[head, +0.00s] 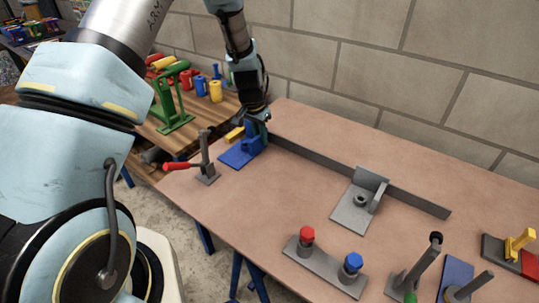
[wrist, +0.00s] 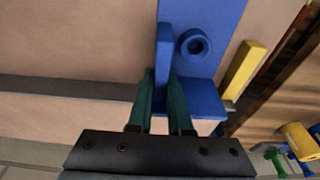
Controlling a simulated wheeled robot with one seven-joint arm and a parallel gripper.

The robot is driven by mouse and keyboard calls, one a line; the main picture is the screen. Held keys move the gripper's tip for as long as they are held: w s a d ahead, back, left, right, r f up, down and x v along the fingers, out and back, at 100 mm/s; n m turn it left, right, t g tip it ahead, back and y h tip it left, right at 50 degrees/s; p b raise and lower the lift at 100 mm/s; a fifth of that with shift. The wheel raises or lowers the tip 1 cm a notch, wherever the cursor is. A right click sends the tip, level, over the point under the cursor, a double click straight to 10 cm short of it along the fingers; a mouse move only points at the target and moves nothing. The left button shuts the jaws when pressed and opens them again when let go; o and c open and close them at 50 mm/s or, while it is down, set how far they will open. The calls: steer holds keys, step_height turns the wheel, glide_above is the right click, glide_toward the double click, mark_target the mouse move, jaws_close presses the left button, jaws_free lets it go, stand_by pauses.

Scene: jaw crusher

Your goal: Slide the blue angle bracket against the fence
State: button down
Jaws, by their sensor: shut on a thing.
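The blue angle bracket (head: 236,156) lies base-down at the far left end of the table. In the wrist view the bracket (wrist: 213,25) shows a flat base, a round boss, an upright rib and an upright plate. The fence (head: 400,189) is a long dark grey bar along the table's back; it also shows in the wrist view (wrist: 60,88). The bracket's upright side is at the fence's left end; whether they touch is hidden. My gripper (head: 260,122) comes from above and behind. Its green fingers (wrist: 162,85) are shut on the bracket's upright rib.
A yellow block (head: 234,134) stands beside the bracket. A toggle clamp with a red handle (head: 206,165) is just in front. A grey angle bracket (head: 352,209) sits by the fence's middle. A plate with red and blue knobs (head: 325,267) lies nearer. Bare table separates them.

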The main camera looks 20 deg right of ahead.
steer(key=shift+w+d, duration=0.15)
steer(key=shift+w+d, duration=0.4)
steer(key=shift+d, duration=0.4)
steer(key=shift+w, duration=0.1)
steer(key=shift+w+a, duration=0.5)
steer(key=shift+w, duration=0.35)
steer(key=shift+r, duration=0.1)
steer(key=c, duration=0.8)
jaws_free()
steer(key=shift+o, duration=0.2)
steer(key=shift+s, duration=0.1)
